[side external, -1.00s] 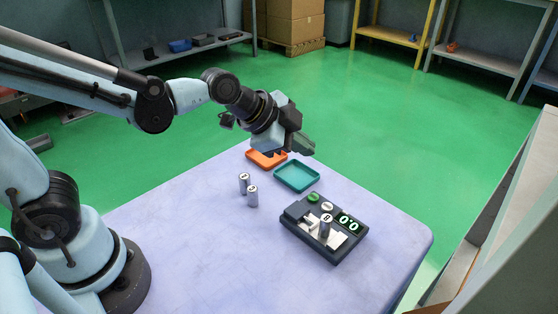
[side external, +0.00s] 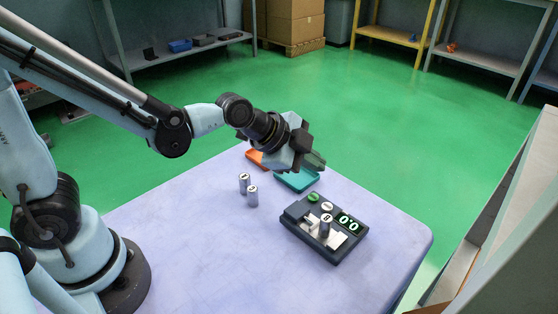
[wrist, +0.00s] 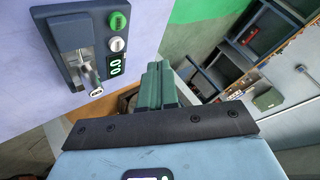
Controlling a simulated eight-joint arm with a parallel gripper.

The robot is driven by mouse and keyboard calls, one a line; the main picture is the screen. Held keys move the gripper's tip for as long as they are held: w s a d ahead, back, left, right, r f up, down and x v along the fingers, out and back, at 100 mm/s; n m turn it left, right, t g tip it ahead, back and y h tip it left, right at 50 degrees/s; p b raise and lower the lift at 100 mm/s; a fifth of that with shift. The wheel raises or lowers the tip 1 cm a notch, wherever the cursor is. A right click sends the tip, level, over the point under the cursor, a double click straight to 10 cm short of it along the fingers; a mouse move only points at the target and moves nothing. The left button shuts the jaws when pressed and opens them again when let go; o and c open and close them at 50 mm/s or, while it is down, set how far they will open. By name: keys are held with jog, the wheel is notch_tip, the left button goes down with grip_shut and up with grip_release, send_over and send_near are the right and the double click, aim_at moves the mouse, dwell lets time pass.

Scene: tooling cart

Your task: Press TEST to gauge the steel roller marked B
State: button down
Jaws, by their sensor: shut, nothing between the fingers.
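The dark gauge (side external: 296,214) sits on the table's right part, with a green button (side external: 313,198), a white button (side external: 327,206) and a lit display (side external: 349,223) reading 0.0. A steel roller (side external: 325,227) stands upright in the gauge's jaws; its top mark is too small to read. The gauge also shows in the wrist view (wrist: 46,22), upper left, with the roller (wrist: 95,88) in it. My gripper (side external: 318,161) is shut and empty, above the teal tray, beyond the gauge and apart from it. Its green fingers (wrist: 160,78) lie together in the wrist view.
Two more steel rollers (side external: 244,183) (side external: 252,196) stand upright left of the gauge. An orange tray (side external: 257,160) and a teal tray (side external: 303,184) lie at the table's back, partly behind my gripper. The front of the table (side external: 200,255) is clear.

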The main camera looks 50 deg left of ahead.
aim_at(310, 198)
jog(key=shift+f, duration=2.9)
jog(key=shift+f, duration=0.1)
jog(key=shift+f, duration=0.3)
jog(key=shift+f, duration=0.35)
dwell(0.4)
dwell(0.4)
jog(key=shift+r, duration=0.8)
jog(key=shift+r, duration=2.5)
